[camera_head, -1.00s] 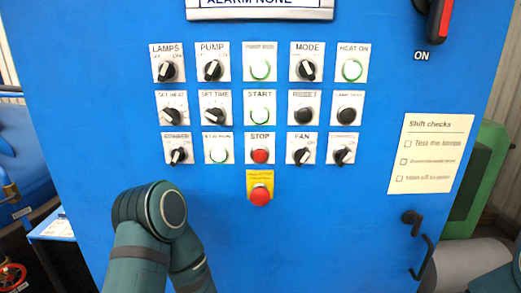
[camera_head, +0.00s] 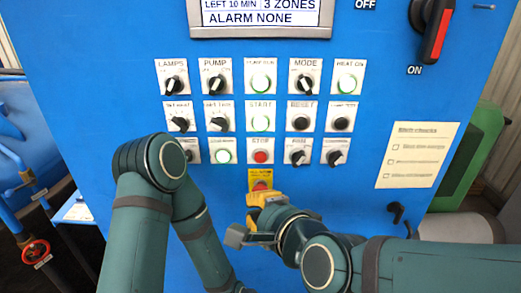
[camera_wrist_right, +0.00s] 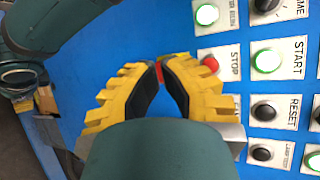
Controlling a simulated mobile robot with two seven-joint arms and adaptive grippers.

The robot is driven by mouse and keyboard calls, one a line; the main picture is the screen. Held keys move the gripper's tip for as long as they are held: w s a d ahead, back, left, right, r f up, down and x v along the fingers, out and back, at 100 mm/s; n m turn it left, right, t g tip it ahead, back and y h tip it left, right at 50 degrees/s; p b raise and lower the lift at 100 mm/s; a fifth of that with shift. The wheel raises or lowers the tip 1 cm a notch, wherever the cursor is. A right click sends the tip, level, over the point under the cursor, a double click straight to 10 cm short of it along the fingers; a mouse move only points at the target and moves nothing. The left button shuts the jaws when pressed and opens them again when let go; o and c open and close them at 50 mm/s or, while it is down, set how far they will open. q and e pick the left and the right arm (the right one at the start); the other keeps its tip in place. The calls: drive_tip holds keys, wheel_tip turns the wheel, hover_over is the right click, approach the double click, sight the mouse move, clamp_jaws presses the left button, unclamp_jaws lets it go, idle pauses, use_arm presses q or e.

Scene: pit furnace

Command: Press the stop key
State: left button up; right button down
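The stop key is a red button (camera_head: 260,156) on a white STOP plate in the third row of the blue panel. In the right wrist view the red STOP button (camera_wrist_right: 211,63) shows just right of the fingertips. My right gripper (camera_head: 262,198) has yellow fingers, in front of the panel below the stop key. In the right wrist view its fingertips (camera_wrist_right: 160,66) come together with almost no gap, and a bit of red shows there. Contact with the panel cannot be told. My left arm is bent at the left; its gripper is out of view.
A red button on a yellow plate (camera_head: 260,180) sits just below the stop key, close to my right fingertips. Knobs and lit keys surround the stop key, including START (camera_head: 261,115) and FAN (camera_head: 298,156). A red-handled switch (camera_head: 437,30) is at upper right.

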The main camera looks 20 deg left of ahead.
sight(260, 158)
drive_tip(key=shift+s+a+r, duration=0.1)
drive_tip(key=shift+s+r, duration=0.05)
drive_tip(key=shift+r, duration=0.25)
drive_tip(key=shift+w+a+b, duration=0.4)
drive_tip(key=shift+w+b, duration=0.05)
drive_tip(key=shift+w, duration=0.95)
drive_tip(key=shift+w+a+b, duration=0.4)
drive_tip(key=shift+w, duration=1.05)
drive_tip(key=shift+w+a+b, duration=0.4)
drive_tip(key=shift+w+b, duration=0.05)
drive_tip(key=shift+w, duration=0.95)
drive_tip(key=shift+w, duration=0.1)
drive_tip(key=shift+w+a, duration=0.15)
drive_tip(key=shift+w, duration=0.15)
